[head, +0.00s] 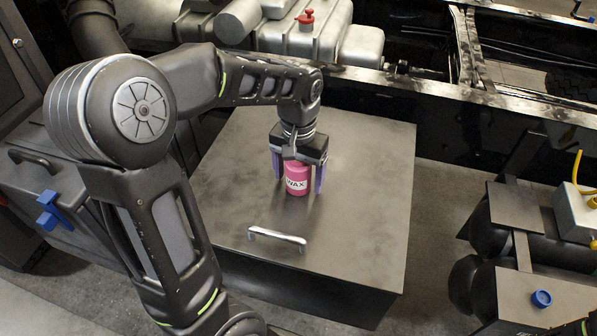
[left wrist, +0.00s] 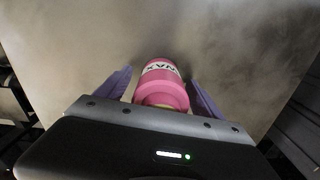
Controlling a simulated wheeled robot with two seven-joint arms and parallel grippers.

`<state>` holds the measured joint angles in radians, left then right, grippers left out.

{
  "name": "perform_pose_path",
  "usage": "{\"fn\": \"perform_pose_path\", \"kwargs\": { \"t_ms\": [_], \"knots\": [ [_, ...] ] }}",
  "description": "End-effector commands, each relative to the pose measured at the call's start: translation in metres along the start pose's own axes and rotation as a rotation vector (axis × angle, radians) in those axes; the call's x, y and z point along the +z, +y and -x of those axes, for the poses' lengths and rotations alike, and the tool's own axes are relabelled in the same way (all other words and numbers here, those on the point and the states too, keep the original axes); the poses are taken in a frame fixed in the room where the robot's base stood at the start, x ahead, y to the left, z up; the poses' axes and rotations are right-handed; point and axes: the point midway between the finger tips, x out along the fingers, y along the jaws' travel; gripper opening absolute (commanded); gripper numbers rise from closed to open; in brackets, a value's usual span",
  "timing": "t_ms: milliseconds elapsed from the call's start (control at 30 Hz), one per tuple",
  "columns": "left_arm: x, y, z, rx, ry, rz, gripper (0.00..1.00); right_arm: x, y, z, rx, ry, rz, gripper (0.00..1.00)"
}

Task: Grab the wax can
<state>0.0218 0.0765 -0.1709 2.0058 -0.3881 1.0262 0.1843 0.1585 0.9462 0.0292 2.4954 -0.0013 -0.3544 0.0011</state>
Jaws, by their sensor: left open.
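The wax can (head: 297,184) is pink with a white label reading "WAX". It stands upright on top of the dark metal box (head: 360,200). My left gripper (head: 298,181) is over the can from above, its two purple fingers open on either side of it. In the left wrist view the can (left wrist: 161,82) shows between the fingers of the left gripper (left wrist: 161,92), with a visible gap on each side. The can's upper part is partly hidden by the gripper in the head view. My right gripper is not in view.
A metal handle (head: 277,236) is fixed near the box's front edge. A chassis rail (head: 440,92) with silver tanks (head: 303,30) runs behind the box. A black tool case (head: 60,185) with a blue latch stands at left. Dark tanks (head: 515,250) stand at right. The box top around the can is clear.

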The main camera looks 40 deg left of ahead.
Motion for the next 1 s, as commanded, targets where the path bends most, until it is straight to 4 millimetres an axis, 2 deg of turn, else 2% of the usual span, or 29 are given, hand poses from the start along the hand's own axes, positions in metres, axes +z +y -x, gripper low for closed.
{"fn": "perform_pose_path", "kwargs": {
  "t_ms": [300,1000],
  "knots": [
    [-0.0001,0.0000,0.0003,0.000,0.000,0.000,0.76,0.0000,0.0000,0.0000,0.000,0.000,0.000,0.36],
    [-0.0001,0.0001,0.0004,0.000,0.000,0.000,0.19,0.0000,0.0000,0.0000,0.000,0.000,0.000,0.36]
  ]
}}
